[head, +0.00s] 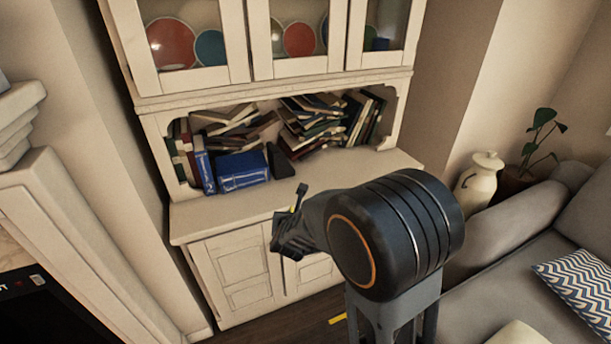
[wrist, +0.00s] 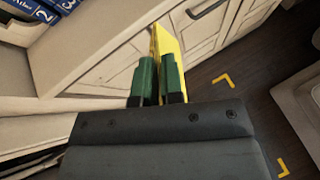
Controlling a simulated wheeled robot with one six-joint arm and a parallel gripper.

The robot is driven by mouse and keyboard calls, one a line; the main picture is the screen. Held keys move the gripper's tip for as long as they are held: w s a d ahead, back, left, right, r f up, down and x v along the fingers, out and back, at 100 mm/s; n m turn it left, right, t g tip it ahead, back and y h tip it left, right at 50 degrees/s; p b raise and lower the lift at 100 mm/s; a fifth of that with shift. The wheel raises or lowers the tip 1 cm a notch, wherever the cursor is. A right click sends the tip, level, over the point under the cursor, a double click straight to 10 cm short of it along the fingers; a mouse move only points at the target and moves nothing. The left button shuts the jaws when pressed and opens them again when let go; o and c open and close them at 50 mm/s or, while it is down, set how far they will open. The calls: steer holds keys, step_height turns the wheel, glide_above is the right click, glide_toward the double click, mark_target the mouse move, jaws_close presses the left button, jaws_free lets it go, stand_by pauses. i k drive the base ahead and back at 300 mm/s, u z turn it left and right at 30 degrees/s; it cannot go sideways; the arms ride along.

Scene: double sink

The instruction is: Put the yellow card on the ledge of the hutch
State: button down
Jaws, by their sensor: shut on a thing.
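My gripper (wrist: 159,82) is shut on the yellow card (wrist: 168,45), which stands out past the green fingertips in the wrist view. In the head view my gripper (head: 292,226) is in front of the hutch, and only a small yellow sliver of the card shows by it. The white hutch has a ledge (head: 345,174) below its open shelf. In the wrist view the ledge (wrist: 75,70) lies to the left of the card. The head view does not show clearly whether the card touches the hutch.
Blue books (head: 243,170), a dark wedge-shaped object (head: 279,160) and several piled books (head: 318,118) fill the shelf behind the ledge. The ledge's front strip is clear. A grey sofa (head: 520,240) and a cream jar (head: 480,182) stand at the right. Yellow marks (wrist: 223,80) lie on the floor.

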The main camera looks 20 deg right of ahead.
mark_target(232, 205)
steer(key=u, duration=0.05)
steer(key=i, duration=0.65)
steer(key=u, duration=1.85)
